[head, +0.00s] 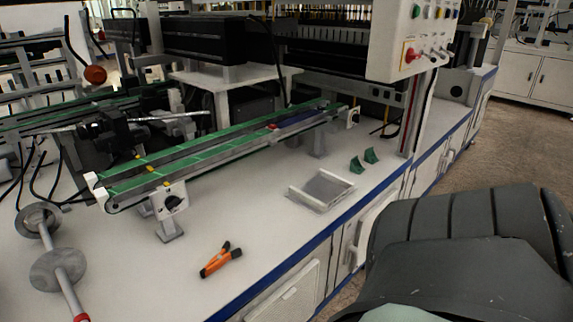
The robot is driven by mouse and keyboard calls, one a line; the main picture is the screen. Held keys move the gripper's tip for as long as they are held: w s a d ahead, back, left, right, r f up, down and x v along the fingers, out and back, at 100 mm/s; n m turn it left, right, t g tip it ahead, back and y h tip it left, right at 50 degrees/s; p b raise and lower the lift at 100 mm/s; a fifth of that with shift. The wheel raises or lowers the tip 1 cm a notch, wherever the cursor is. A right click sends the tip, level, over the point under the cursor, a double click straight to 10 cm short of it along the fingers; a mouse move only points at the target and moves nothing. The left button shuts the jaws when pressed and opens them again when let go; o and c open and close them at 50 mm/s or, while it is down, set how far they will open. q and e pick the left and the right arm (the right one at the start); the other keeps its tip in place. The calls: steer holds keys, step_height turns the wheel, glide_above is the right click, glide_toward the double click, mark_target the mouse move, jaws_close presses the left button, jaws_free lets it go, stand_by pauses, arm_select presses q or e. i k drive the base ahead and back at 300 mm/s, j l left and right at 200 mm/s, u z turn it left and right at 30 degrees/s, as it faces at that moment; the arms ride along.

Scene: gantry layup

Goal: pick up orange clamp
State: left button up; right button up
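The orange clamp (219,261) lies on the white worktop near its front edge. It has an orange body and dark tips, and it lies at a slant, free of other things. A large dark grey rounded shape, likely part of my own body, fills the lower right of the head view. Neither my left nor my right gripper can be seen in this view.
A green conveyor (215,150) stands behind the clamp. The white worktop (150,285) around the clamp is clear.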

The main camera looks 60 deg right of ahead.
mark_target(218, 260)
steer(key=j+z, duration=0.15)
steer(key=z, duration=0.35)
steer(key=j+z, duration=0.1)
steer(key=z, duration=0.35)
steer(key=k+j+z, duration=0.1)
steer(key=z, duration=0.4)
steer(key=i+l+u, duration=0.2)
steer(key=l, duration=0.25)
steer(key=l+u, duration=0.25)
steer(key=l, duration=0.25)
